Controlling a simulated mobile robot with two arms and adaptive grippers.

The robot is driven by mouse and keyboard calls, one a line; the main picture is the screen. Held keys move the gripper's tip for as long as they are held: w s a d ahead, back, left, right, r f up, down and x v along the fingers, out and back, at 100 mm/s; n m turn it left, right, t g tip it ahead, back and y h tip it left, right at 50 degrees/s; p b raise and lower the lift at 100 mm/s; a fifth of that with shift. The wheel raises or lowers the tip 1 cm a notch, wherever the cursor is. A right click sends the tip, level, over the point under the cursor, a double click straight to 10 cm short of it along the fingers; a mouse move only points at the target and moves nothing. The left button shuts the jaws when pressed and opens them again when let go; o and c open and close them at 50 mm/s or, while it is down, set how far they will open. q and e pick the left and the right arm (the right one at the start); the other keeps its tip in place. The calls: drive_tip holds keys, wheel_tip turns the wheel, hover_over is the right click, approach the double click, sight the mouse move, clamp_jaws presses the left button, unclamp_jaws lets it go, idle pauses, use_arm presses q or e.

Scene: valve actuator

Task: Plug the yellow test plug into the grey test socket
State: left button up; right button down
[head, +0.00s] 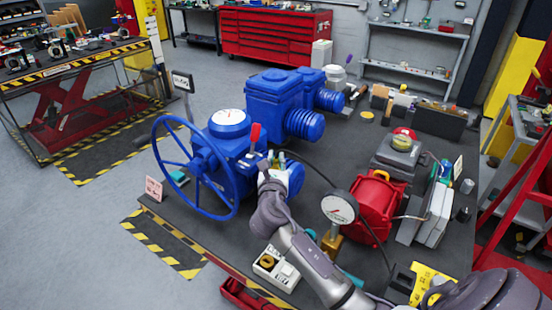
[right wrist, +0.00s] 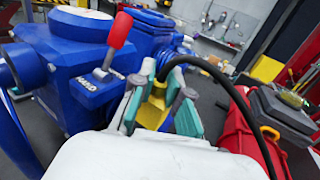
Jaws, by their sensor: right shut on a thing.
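The yellow test plug (right wrist: 153,107) is between the teal fingertips of my right gripper (right wrist: 158,110) in the right wrist view, with a black cable arching away from it to the right. In the head view my right gripper (head: 278,162) is at the front of the blue valve actuator (head: 238,152), just right of its red-handled lever (head: 255,134). The plug is too small and covered to make out there. I cannot make out the grey test socket in either view; the gripper may hide it. My left gripper is not in view.
A large blue handwheel (head: 196,168) stands left of my gripper. A pressure gauge (head: 339,208) and a red drum-like unit (head: 378,205) stand to the right. A white box with a yellow knob (head: 275,267) lies near the front edge. The black cable (right wrist: 225,78) curves beside my gripper.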

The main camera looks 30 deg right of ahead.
drive_tip(key=shift+f+b, duration=0.65)
drive_tip(key=shift+f, duration=0.85)
drive_tip(key=c, duration=1.1)
unclamp_jaws()
drive_tip(key=shift+s, duration=0.1)
drive_tip(key=shift+s+a, duration=0.25)
drive_tip(key=shift+a, duration=0.05)
drive_tip(key=v, duration=1.1)
